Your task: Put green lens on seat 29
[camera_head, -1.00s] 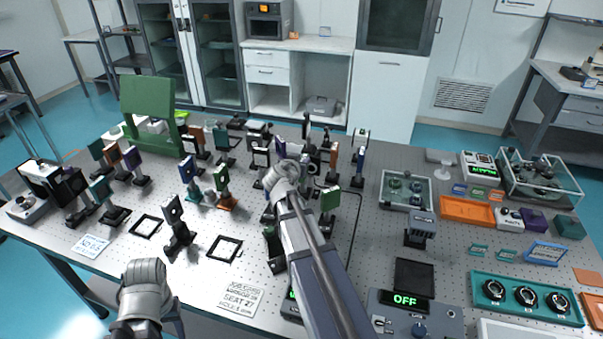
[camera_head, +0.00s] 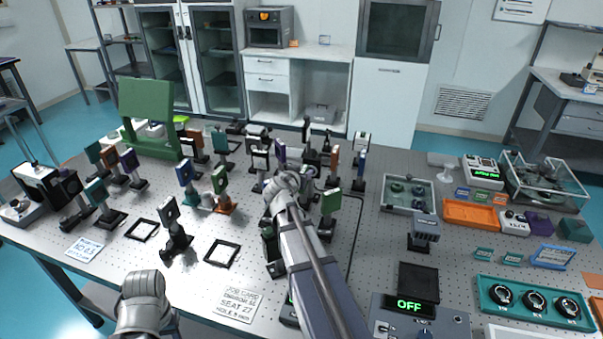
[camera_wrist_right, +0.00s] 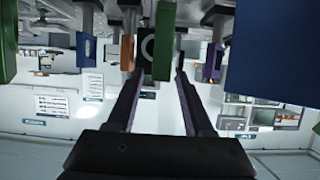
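Several upright plates in holders stand on the perforated table. A green plate (camera_head: 331,201) stands just right of my right arm, and another green plate (camera_head: 219,180) stands on an orange base further left. My right wrist (camera_head: 283,186) is among the holders and hides its own fingers in the head view. In the right wrist view my right gripper (camera_wrist_right: 161,88) has its fingers apart. A green plate (camera_wrist_right: 163,40) appears edge-on between or just beyond the tips. I cannot tell which head-view plate it is. My left fingers are not visible. A job card (camera_head: 237,303) appears to read seat 27.
Two black square frames (camera_head: 222,253) (camera_head: 142,230) lie on the table near a dark holder (camera_head: 175,230). A blue plate (camera_wrist_right: 275,50) is close at right in the wrist view. Right are an orange tray (camera_head: 472,213), a teal tray (camera_head: 535,302) and an OFF display (camera_head: 409,305).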

